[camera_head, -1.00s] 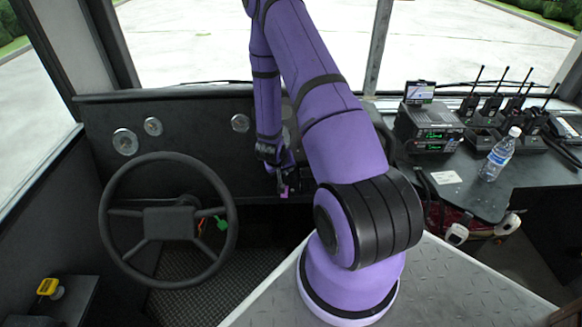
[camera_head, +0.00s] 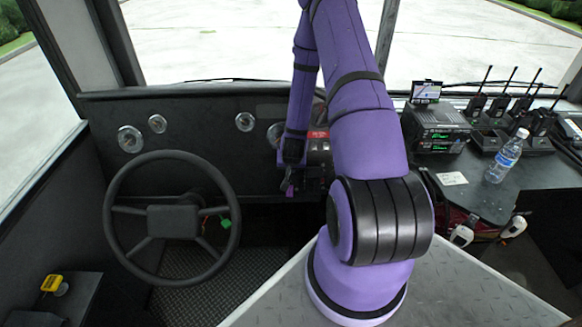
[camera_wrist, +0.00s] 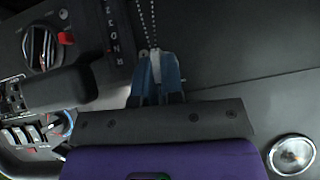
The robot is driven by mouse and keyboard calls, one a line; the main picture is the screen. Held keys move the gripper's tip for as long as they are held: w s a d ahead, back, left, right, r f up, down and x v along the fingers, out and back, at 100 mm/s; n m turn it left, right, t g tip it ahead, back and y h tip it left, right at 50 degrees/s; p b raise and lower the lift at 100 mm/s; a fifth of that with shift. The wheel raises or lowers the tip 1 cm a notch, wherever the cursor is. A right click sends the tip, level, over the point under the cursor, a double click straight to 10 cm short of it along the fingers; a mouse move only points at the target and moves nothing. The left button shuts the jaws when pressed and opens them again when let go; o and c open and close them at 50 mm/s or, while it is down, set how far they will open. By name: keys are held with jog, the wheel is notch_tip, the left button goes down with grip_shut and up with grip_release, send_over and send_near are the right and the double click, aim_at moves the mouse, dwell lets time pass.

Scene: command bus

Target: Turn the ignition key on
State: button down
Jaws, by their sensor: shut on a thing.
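My gripper (camera_wrist: 155,75) shows in the wrist view with its blue fingers close together on a small pale piece at the end of a bead chain (camera_wrist: 147,25). The piece appears to be the ignition key, but the fingers hide most of it and its turn angle cannot be told. In the head view my gripper (camera_head: 290,186) is small and dark, in front of the dash to the right of the steering wheel (camera_head: 115,205). A green tag (camera_head: 225,223) shows behind the wheel's right side.
A switch panel with a red button (camera_wrist: 65,38) and a dark lever (camera_wrist: 65,88) lies left of my fingers in the wrist view. A round gauge (camera_wrist: 292,155) is at lower right. In the head view, radios (camera_head: 438,128) and a water bottle (camera_head: 506,156) stand on the right-hand counter.

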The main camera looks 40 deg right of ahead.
jog(key=c, duration=1.2)
grip_release()
jog(key=shift+c, duration=0.2)
jog(key=shift+r, duration=0.1)
jog(key=v, duration=1)
jog(key=shift+r, duration=0.25)
jog(key=shift+s+a, duration=0.1)
jog(key=shift+a, duration=0.05)
